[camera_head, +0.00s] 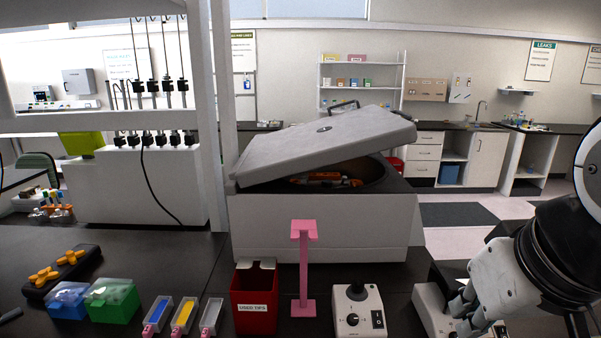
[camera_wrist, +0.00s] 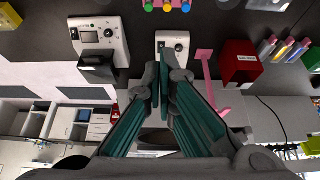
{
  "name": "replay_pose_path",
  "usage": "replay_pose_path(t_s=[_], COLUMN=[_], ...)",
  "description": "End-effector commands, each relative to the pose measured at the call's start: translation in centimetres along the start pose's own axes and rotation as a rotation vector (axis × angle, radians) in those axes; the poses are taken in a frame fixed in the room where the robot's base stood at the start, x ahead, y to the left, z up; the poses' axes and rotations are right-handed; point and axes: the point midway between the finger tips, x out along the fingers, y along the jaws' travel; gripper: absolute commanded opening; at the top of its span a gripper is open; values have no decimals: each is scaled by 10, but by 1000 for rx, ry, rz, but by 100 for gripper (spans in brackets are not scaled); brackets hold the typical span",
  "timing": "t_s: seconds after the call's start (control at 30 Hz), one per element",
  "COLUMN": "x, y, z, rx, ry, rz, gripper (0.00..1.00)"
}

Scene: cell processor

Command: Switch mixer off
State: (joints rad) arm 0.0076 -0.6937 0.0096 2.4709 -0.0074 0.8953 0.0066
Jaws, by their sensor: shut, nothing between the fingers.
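The mixer is a small white box (camera_head: 347,325) with a dark cup on top, a round knob and a dark switch (camera_head: 378,319) at the right of its front face. Its white body also shows in the wrist view (camera_wrist: 174,36), upside down, with the knob at right. My gripper (camera_wrist: 163,62) is shut and empty. In the wrist view its fingertips overlap the mixer's lower part; whether they touch it I cannot tell. The switch position is too small to read.
A white device with a screen (camera_wrist: 102,38) stands beside the mixer, partly behind my arm in the head view. A pink stand (camera_head: 303,265) and a red used-tips bin (camera_head: 254,310) are left of the mixer. A large centrifuge (camera_head: 320,225) with its lid raised stands behind.

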Motion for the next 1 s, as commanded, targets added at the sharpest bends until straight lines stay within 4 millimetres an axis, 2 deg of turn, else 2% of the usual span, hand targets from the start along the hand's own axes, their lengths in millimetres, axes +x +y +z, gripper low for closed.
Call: replay_pose_path(t_s=[0.2,0.57,0.77,1.0], x=[-4,0,29,89], y=[-1,-1,0,0], z=[12,8,-18,-60], rx=[0,30,252,682], ry=[23,16,-27,-94], rz=[-12,-8,16,67], gripper=[0,0,0,0])
